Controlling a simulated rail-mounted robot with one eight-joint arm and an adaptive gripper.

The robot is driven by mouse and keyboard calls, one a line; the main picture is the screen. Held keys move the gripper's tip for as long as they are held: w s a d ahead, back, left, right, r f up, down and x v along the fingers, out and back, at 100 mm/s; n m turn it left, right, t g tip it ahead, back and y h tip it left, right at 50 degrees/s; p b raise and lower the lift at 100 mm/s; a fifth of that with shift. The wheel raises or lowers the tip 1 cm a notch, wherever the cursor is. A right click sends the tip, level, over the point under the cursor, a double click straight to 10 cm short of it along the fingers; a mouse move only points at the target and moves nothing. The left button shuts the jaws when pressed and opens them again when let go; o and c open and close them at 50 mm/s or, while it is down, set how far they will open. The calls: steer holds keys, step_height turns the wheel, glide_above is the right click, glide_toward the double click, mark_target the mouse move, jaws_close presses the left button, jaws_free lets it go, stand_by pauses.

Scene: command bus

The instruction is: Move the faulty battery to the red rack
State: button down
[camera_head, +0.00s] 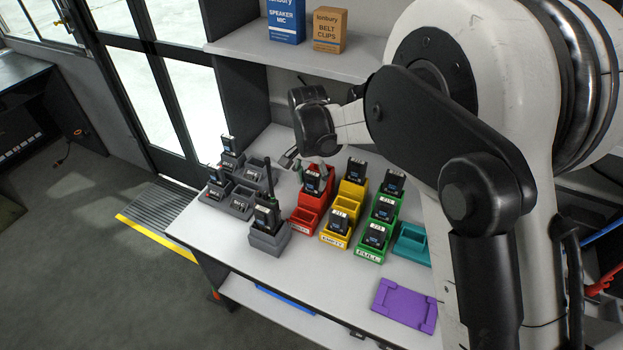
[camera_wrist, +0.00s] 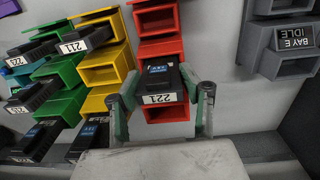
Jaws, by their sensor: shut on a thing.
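A black battery with a white label reading 221 (camera_wrist: 160,87) sits between the two fingers of my gripper (camera_wrist: 163,98), which is shut on it. My gripper (camera_head: 312,168) is partly hidden by my wrist and the battery.
Yellow (camera_head: 336,238) and green (camera_head: 370,252) racks with batteries stand to the right, close to the red one. A teal rack (camera_head: 411,243) and purple tray (camera_head: 404,303) lie beyond. Grey charger bays (camera_head: 240,200) and a radio (camera_head: 267,215) stand left. A shelf (camera_head: 300,53) hangs above.

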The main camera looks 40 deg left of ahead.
steer(key=shift+f, duration=0.2)
steer(key=c, duration=1)
jaws_free()
steer(key=shift+o, duration=0.2)
steer(key=shift+r, duration=0.15)
step_height(320, 180, up, 12)
steer(key=shift+a, duration=0.25)
